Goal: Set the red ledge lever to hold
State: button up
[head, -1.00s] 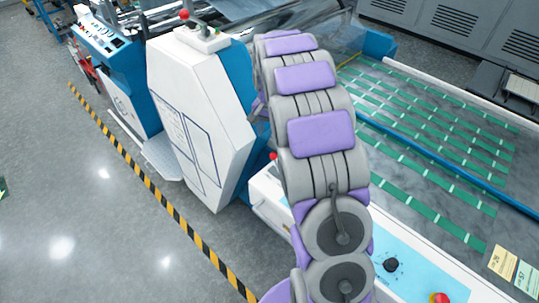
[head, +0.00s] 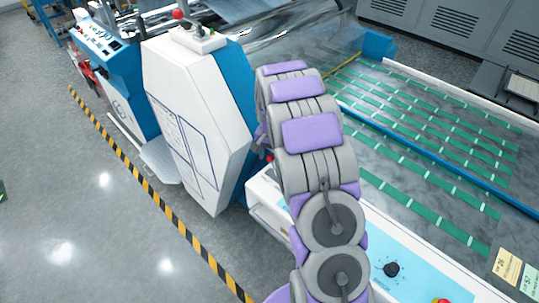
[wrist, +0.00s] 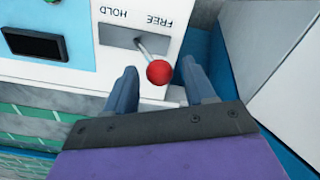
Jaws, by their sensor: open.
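The red ledge lever has a red ball knob (wrist: 159,73) on a thin metal stem, rising from a slot in a white panel (wrist: 185,10). The panel's upside-down labels read HOLD on the left and FREE on the right in the wrist view. The stem leans toward the lower right, with the knob on the FREE side. My gripper (wrist: 159,64) is open, with one finger to each side of the knob; I cannot tell whether either touches it. In the head view a bit of the red knob (head: 269,158) shows beside my arm, which hides my gripper.
Another red-knobbed lever (head: 179,14) stands on top of the tall white cabinet (head: 190,100). The ledge carries a black dial (head: 391,269) and a red button (head: 440,301). A dark rectangular window (wrist: 33,44) is beside the slot. A blue wall (wrist: 205,45) is close on the right.

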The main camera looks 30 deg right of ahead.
jog(key=shift+d, duration=0.35)
jog(key=shift+c, duration=1.3)
jog(key=shift+a, duration=0.5)
jog(key=c, duration=0.4)
grip_shut()
